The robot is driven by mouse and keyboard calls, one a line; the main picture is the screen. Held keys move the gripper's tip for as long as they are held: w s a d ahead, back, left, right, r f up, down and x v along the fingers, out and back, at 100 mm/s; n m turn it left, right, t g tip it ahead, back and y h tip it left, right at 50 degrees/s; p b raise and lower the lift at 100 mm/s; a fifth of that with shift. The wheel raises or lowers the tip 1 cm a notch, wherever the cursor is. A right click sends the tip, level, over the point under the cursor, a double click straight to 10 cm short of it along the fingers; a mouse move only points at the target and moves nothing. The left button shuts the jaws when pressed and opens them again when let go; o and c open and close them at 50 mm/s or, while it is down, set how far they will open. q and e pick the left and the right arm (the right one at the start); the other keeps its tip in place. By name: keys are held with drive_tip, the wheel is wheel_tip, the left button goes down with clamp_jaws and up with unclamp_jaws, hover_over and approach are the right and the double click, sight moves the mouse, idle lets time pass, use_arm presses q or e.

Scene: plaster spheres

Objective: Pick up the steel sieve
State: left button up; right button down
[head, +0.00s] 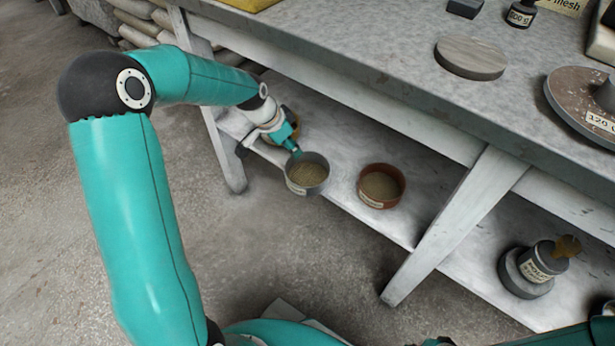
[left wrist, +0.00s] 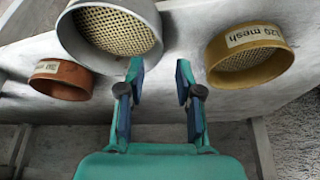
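The steel sieve (head: 307,188), a grey round pan with a mesh bottom, stands on the low shelf under the bench. My left gripper (head: 294,150) is at its far rim in the head view. In the left wrist view my left gripper (left wrist: 158,75) has its fingers apart with nothing visibly held between them. The steel sieve (left wrist: 150,50) is just beyond the fingertips, up and left. The left finger overlaps its lower right edge; I cannot tell whether they touch. My right gripper is not in view.
A copper-coloured sieve (head: 381,199) stands right of the steel one. A brass sieve (left wrist: 250,80), labelled 120 mesh, stands on its other side, partly hidden behind my gripper in the head view. The bench top (head: 380,60) overhangs the shelf, and a slanted leg (head: 455,225) stands to the right.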

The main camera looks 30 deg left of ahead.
sight(307, 173)
use_arm(q)
drive_tip(key=b+x, duration=0.1)
drive_tip(key=x, duration=0.1)
drive_tip(key=s+b+x, duration=0.1)
drive_tip(key=x, duration=0.2)
drive_tip(key=shift+f+b, duration=0.35)
drive_tip(key=shift+r, duration=0.1)
clamp_jaws()
